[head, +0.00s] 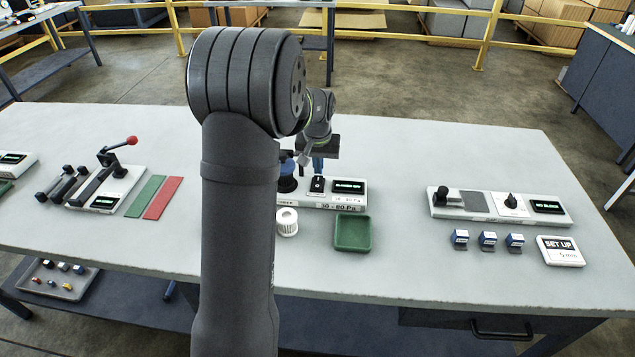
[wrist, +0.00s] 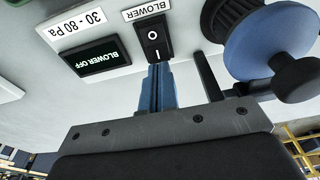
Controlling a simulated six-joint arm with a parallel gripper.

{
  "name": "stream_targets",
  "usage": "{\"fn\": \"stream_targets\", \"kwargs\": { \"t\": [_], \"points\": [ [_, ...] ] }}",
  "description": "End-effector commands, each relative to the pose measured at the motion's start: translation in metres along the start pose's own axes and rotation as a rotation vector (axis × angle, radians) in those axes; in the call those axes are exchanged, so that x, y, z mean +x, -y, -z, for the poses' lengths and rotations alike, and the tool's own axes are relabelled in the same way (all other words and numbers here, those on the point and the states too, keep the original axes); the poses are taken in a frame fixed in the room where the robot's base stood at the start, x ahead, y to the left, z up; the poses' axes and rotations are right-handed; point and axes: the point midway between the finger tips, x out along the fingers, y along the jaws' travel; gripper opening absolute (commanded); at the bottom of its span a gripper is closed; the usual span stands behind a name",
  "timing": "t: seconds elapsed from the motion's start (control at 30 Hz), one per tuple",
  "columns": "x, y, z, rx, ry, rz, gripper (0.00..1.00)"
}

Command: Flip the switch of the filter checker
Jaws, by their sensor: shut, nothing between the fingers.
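The filter checker (head: 320,206) stands on the table, a white unit labelled 30 - 80 Pa. Its black rocker switch (head: 317,184), marked O and I, also shows in the wrist view (wrist: 153,37) under a BLOWER label. The display (wrist: 96,56) beside it reads BLOWER OFF. My gripper (head: 318,165) is above the unit; its blue fingers (wrist: 159,70) are shut and empty. The fingertips are right at the I-marked end of the switch; I cannot tell if they touch it. A blue and black round fixture (wrist: 270,42) sits beside the switch, partly hidden by my arm in the head view.
A white ribbed filter (head: 287,223) and an empty green tray (head: 353,233) are in front of the checker. A lever device (head: 110,180) with red and green strips is at left. Another white unit (head: 500,207) with small blue-topped blocks is at right.

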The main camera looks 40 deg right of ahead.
Motion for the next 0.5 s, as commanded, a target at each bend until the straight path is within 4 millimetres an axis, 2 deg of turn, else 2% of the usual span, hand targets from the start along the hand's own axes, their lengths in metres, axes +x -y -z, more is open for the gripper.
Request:
{"fn": "stream_targets", "kwargs": {
  "t": [0.5],
  "points": [
    [0.0079,0.0,-0.0013,0.0,0.001,0.0,0.0]
  ]
}}
